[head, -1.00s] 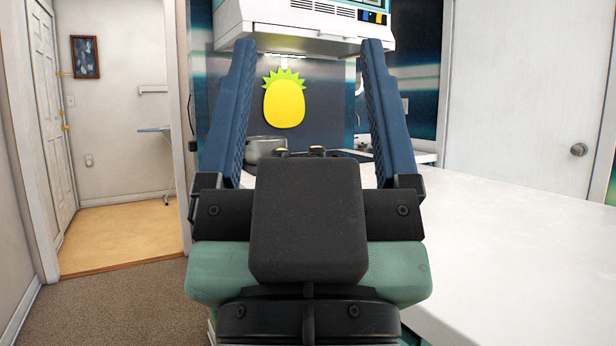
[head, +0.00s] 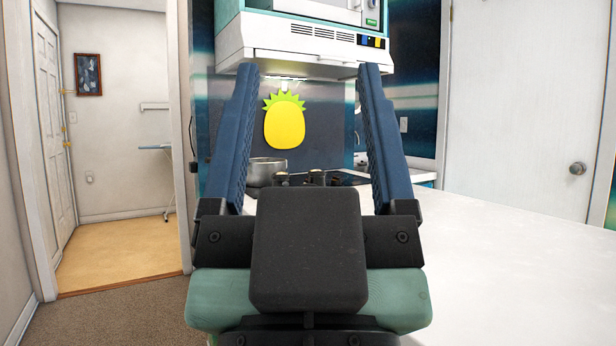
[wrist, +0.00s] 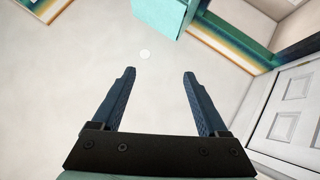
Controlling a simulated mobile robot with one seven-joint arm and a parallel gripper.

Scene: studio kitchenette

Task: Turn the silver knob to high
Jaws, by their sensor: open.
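My gripper (head: 309,68) is open and empty, with its two blue fingers pointing up in the head view. It also shows in the wrist view (wrist: 159,72), against what looks like the ceiling. Beyond it, small stove knobs stand at the front of the dark cooktop (head: 345,179). One knob (head: 281,179) is left of centre and another (head: 316,177) is near the middle. They are small and partly hidden behind my gripper, so I cannot tell which is the silver one or its setting. My gripper is well apart from them.
A metal pot (head: 268,170) sits on the cooktop's left. A long white counter (head: 500,250) fills the right. Carpet (head: 150,318) shows at lower left.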

